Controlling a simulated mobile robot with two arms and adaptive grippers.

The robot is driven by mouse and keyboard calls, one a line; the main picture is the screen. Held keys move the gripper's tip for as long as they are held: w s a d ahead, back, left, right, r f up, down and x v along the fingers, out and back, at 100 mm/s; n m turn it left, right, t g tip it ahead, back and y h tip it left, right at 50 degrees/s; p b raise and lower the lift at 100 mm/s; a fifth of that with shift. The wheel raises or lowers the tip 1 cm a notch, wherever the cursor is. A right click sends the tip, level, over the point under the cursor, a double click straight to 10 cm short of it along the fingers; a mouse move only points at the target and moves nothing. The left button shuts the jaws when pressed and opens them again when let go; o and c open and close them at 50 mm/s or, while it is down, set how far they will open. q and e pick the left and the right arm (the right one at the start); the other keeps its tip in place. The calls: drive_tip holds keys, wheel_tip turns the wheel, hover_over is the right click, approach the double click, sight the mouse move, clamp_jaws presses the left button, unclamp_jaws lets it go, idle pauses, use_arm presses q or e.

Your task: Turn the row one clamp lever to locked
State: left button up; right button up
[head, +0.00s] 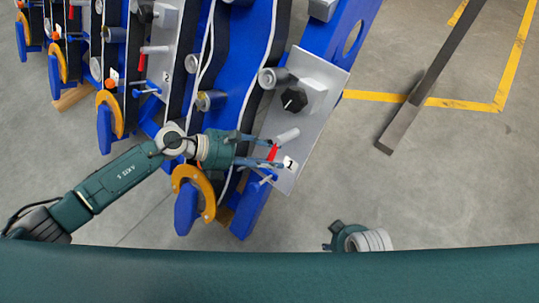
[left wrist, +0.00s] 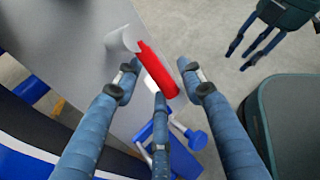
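The row one clamp lever has a red handle (head: 273,153) below a pale grey cylinder, on the grey plate (head: 318,75) marked "1". My left gripper (head: 272,152) is at this lever with its fingers spread. In the left wrist view, the red handle (left wrist: 155,68) lies tilted between the open fingertips (left wrist: 160,85), with visible gaps on both sides. I cannot tell whether the third finger touches it. My right gripper (left wrist: 262,50) is apart from the lever, with its fingers spread and empty; its wrist shows low in the head view (head: 355,238).
A blue T-handle (head: 263,177) sits just below the lever, close to my left fingers. A black knob (head: 294,99) is higher on the plate. Other blue rows with red levers (head: 152,50) stand to the left. The floor right of the plate is clear up to a dark bar (head: 435,75).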

use_arm(q)
drive_tip(key=v, duration=1.2)
